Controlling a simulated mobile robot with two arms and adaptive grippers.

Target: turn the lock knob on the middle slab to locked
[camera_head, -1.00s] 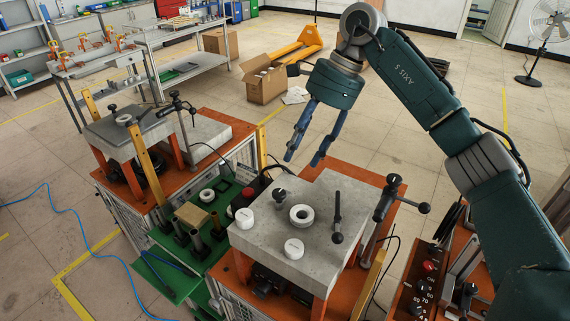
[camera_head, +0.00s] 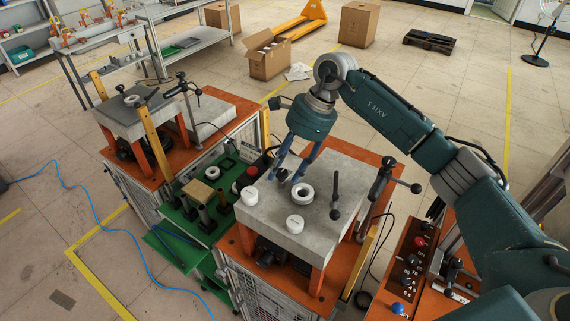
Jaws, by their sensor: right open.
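The middle slab (camera_head: 265,228) is a grey block on orange legs in the centre of the head view. It bears a white ring (camera_head: 302,193), two white round caps (camera_head: 250,196) (camera_head: 295,224) and an upright black lever (camera_head: 335,197). My right gripper (camera_head: 284,178) is open, with its two blue fingers pointing down over the slab's back left part, near the ring. A small black knob on that part of the slab is largely hidden by the fingers. I cannot tell whether they touch it, nor read the knob's setting. My left gripper is out of view.
A black clamp handle (camera_head: 384,177) stands on a post right of the slab. A green bench (camera_head: 178,236) with a red button (camera_head: 252,171) is to its left. A second slab (camera_head: 122,121) stands back left. A control panel (camera_head: 404,262) is at the right.

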